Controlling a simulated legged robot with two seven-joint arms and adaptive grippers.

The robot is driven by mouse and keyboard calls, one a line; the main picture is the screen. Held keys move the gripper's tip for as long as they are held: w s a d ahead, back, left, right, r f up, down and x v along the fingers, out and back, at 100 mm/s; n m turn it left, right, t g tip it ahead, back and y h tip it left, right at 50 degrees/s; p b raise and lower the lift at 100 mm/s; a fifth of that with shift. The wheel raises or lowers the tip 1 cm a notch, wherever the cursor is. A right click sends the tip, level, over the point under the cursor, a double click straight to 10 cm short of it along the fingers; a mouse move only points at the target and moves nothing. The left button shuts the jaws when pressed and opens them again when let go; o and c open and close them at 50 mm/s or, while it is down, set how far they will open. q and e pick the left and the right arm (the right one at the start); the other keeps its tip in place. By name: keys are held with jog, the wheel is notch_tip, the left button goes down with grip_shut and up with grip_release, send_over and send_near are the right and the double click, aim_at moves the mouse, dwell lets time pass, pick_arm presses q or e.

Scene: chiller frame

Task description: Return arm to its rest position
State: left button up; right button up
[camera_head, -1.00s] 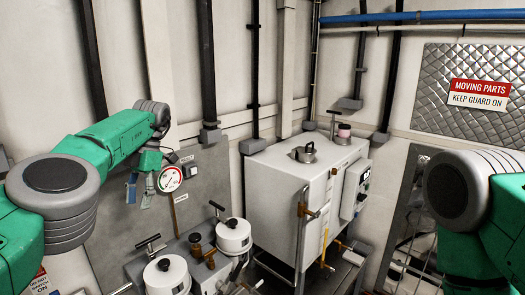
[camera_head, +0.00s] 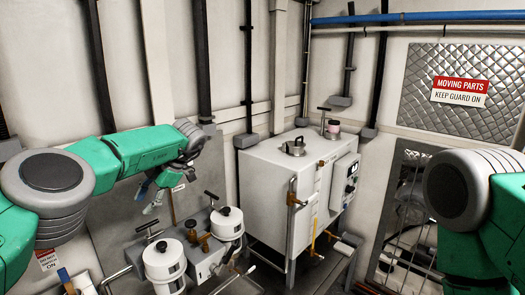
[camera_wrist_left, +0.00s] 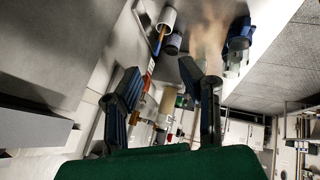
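My left arm (camera_head: 140,150) is green with grey joints and reaches in from the left in the head view. Its gripper (camera_head: 150,196) hangs at the arm's far end, in front of the back wall panel and above the white-lidded canisters. In the left wrist view the two dark fingers of the left gripper (camera_wrist_left: 165,88) stand wide apart with nothing held between them. My right arm (camera_head: 470,195) shows only as a green and grey joint at the right edge. The right gripper is out of view.
Two white canisters (camera_head: 163,262) with valves stand below the left gripper. A white cabinet (camera_head: 272,190) with handles and pipes stands at the centre. A wire guard (camera_head: 405,215) is near my right arm. A "Moving parts" sign (camera_head: 460,91) hangs on the right wall.

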pick_arm(q)
jog(key=w+d+f+m+t+y, duration=0.2)
jog(key=d+f+m+t+y, duration=0.2)
jog(key=d+f+m+t, duration=0.5)
jog(key=s+d+f+m+t+h, duration=0.2)
jog(key=s+f+m+t+h, duration=0.2)
jog(key=s+f+m+h, duration=0.45)
jog(key=s+a+f+m+g+h, duration=0.1)
jog(key=s+f+m+g, duration=0.1)
jog(key=s+f+m, duration=0.35)
jog(key=s+a+f+m+g+h, duration=0.1)
jog(key=s+f+m+g, duration=0.15)
jog(key=s+f, duration=0.6)
jog(key=s+a+r+m+g, duration=0.1)
jog(key=s+a+m+g, duration=0.15)
jog(key=s, duration=1.15)
jog(key=s+a+r+m+g, duration=0.1)
jog(key=s+a+g, duration=0.3)
jog(key=s, duration=0.9)
notch_tip(320, 180, down, 14)
jog(key=b, duration=1.5)
jog(key=shift+w+h, duration=0.2)
jog(key=shift+h, duration=0.15)
pick_arm(e)
notch_tip(320, 180, down, 15)
jog(key=shift+s+d, duration=0.15)
